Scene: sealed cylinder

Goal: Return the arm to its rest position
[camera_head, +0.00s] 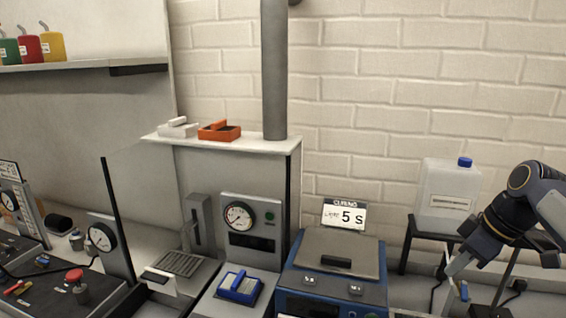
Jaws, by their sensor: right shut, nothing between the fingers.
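My right arm comes in from the right edge, dark with grey links. My right gripper (457,272) points down and left at the right side, below the white jug. Its fingers are shut with nothing seen between them. It is apart from the blue curing box to its left. My left arm and left gripper are not in view.
A white jug (447,196) with a blue cap stands on a dark stand beside my right arm. A blue box (338,254) with a "5 s" sign (344,214) stands at centre. A gauge unit (251,230) and blue tray (239,287) are left of it.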

